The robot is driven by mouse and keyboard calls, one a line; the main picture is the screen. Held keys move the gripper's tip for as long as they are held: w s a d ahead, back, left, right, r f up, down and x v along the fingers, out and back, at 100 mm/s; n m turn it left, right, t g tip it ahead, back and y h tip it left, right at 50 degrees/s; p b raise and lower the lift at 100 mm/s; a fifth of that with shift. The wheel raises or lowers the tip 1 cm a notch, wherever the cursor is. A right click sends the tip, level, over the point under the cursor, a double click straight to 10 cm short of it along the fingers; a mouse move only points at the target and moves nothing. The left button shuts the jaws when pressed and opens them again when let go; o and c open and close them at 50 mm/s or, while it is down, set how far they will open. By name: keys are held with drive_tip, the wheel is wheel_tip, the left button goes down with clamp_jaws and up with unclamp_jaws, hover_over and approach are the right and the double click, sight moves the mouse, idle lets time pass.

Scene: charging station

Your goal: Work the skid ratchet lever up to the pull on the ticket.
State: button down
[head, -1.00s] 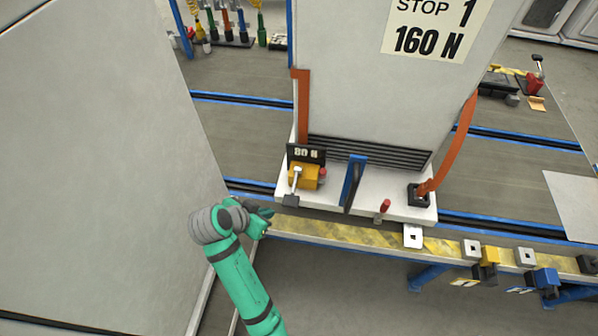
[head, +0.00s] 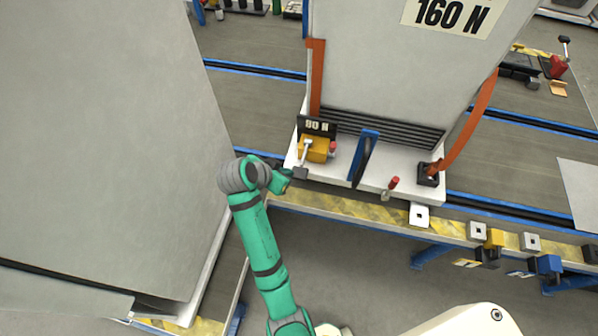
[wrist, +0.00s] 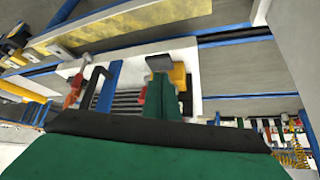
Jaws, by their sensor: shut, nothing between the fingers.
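The skid ratchet (head: 318,152) is a yellow block on the white skid base, with a pale lever (head: 306,154) ending in a dark grip (head: 300,173). The lever slants down toward the front edge. A black readout (head: 317,127) behind it reads about 80 N. The ticket (head: 450,14) on the tall grey cabinet shows 160 N. My gripper (head: 287,179) is shut and empty, just left of the dark grip; I cannot tell whether they touch. In the wrist view, my green fingers (wrist: 162,98) point at the grip (wrist: 159,63) and partly hide the yellow ratchet (wrist: 179,76).
A blue upright handle (head: 363,158) and a red-topped peg (head: 392,187) stand right of the ratchet. An orange strap (head: 476,118) runs down to the base at right. A large grey panel (head: 100,140) stands close on the left. The yellow-striped rail (head: 340,210) borders the front.

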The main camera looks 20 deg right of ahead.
sight(299, 173)
drive_tip(key=x, duration=0.5)
drive_tip(key=shift+d+f, duration=0.15)
drive_tip(key=shift+w+d+f, duration=0.2)
drive_tip(key=shift+d+f, duration=0.05)
drive_tip(key=shift+f, duration=0.25)
